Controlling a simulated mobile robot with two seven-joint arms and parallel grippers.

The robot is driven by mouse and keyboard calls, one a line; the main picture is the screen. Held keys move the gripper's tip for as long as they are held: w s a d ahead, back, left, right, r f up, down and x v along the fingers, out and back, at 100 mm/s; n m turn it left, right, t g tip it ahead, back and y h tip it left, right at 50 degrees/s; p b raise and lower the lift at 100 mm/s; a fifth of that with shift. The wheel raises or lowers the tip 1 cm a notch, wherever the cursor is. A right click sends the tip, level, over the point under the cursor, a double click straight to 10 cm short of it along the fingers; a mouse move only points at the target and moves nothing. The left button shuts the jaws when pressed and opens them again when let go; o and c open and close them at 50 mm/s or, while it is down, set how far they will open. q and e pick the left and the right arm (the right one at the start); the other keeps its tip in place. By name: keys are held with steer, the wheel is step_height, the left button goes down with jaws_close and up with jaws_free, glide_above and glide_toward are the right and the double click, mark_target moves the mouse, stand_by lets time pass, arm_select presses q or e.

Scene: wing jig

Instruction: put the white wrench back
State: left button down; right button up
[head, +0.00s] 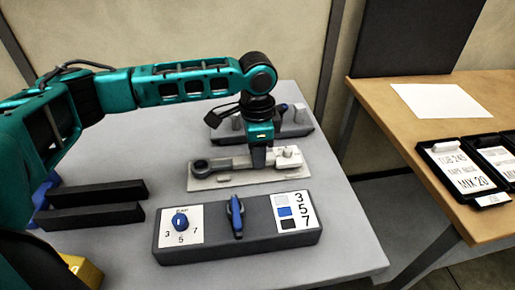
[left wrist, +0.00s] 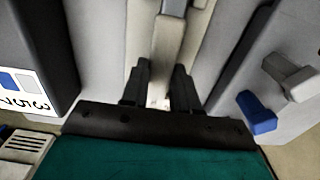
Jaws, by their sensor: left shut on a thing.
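My left gripper (head: 260,150) points down over the light plate (head: 240,179) in the middle of the grey table. It is shut on a pale grey bar (head: 238,161) that looks like the white wrench. In the left wrist view the pale bar (left wrist: 168,50) runs away from between the fingers (left wrist: 160,90). In the head view its left end is at a dark round piece (head: 200,163) on the plate. I cannot tell whether it is lifted. Behind the gripper is a dark rack (head: 295,133) with blue and pale uprights, partly hidden. My right gripper is not in view.
A grey box (head: 265,250) in front has a blue-knobbed dial (head: 180,221), a blue handle (head: 236,216) and a 3-5-7 colour label (head: 293,211). Two black bars (head: 95,205) lie at left. A wooden table (head: 415,140) with black trays stands at right.

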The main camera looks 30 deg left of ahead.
arm_select(q)
steer(key=shift+f, duration=0.2)
stand_by(0.5)
steer(key=shift+f+p, duration=0.4)
steer(key=c, duration=0.8)
jaws_free()
step_height(320, 180, up, 13)
steer(key=shift+f+p, duration=0.1)
steer(key=shift+p, duration=0.65)
